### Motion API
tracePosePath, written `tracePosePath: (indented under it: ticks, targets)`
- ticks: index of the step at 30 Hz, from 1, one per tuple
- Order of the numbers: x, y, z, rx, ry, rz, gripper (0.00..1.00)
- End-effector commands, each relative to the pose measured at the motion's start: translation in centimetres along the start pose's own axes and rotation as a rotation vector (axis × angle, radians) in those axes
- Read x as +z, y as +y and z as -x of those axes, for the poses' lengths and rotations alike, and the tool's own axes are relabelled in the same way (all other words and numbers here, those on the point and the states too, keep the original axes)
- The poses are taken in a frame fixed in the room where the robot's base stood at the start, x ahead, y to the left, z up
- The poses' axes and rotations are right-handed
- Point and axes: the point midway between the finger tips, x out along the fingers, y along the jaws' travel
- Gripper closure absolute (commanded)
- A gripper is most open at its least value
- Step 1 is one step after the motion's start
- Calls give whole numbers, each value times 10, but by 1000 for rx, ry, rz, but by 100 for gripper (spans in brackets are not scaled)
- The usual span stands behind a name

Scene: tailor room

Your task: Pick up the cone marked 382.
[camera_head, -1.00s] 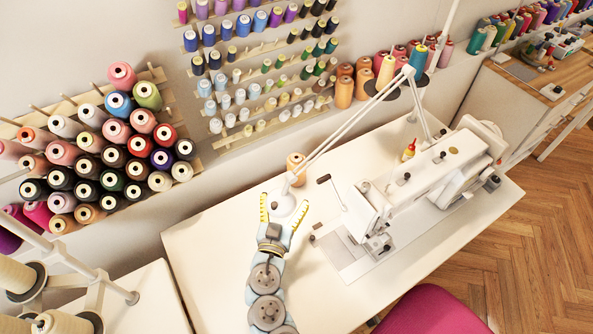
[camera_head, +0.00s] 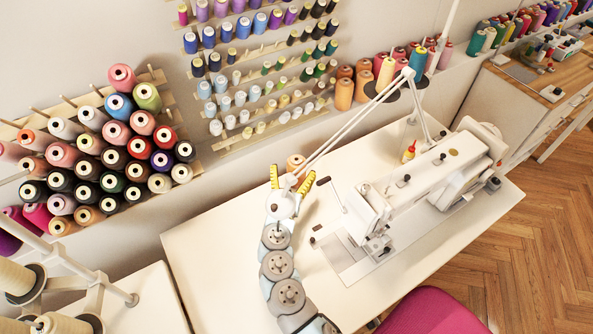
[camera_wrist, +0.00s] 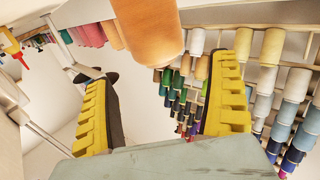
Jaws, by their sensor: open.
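A peach-orange cone of thread (camera_head: 296,160) stands at the back edge of the white sewing table (camera_head: 215,235), near the wall. No number is legible on it. My gripper (camera_head: 291,177) is open just in front of it, with yellow-padded fingers spread, and it hides the cone's lower part in the head view. In the wrist view the large orange cone (camera_wrist: 148,30) shows at the top, beyond and between the two open fingers (camera_wrist: 168,65). The space between the fingers is empty. I cannot tell whether a finger touches the cone.
A white sewing machine (camera_head: 412,192) fills the table's right side. More orange cones (camera_head: 343,93) stand farther right along the wall. Wall racks hold many spools (camera_head: 115,132). The table's front left is clear.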

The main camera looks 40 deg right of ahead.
Motion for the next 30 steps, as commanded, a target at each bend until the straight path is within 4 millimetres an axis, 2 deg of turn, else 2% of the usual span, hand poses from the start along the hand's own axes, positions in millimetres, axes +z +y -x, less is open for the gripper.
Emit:
tracePosePath:
  ticks: [5, 15, 25, 30]
  targets:
    - [0, 0, -10, 1, 1, 0, 9]
    - [2, 0, -46, 3, -1, 1, 9]
    - [1, -1, -51, 0, 0, -1, 9]
    - [1, -1, -51, 0, 0, 0, 57]
